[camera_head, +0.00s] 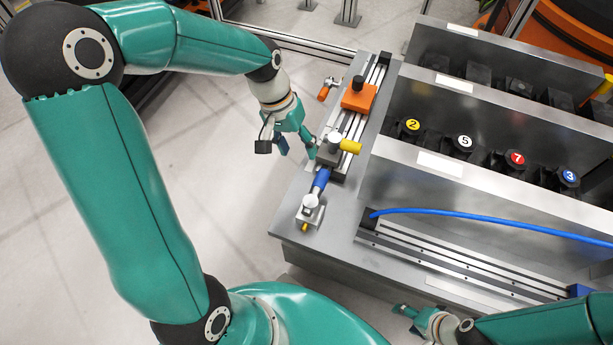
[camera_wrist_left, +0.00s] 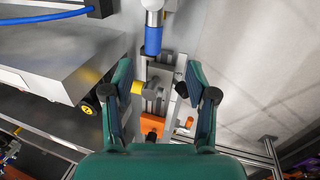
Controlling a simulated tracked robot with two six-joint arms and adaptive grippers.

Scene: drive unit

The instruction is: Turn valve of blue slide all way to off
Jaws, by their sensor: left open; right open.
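A valve with a blue handle (camera_head: 320,181) and a silver round fitting (camera_head: 310,202) sits at the near left corner of the metal bench. The blue handle (camera_wrist_left: 153,40) is upper centre in the left wrist view. Beyond it is a valve with a yellow handle (camera_head: 350,146); that yellow handle (camera_wrist_left: 137,87) shows between my left fingers. My left gripper (camera_head: 297,148) is open, pointing down at the bench's left edge, beside the yellow-handled valve. Its spread fingers (camera_wrist_left: 157,74) hold nothing. My right gripper (camera_head: 406,313) is open and empty at the bench's near side.
An orange block (camera_head: 358,97) sits on the left rail, with an orange-handled valve (camera_head: 324,93) beside it. A second rail (camera_head: 450,260) with a blue hose (camera_head: 480,219) and blue end block (camera_head: 580,290) lies at right. Numbered knobs stand behind metal walls. The floor left is clear.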

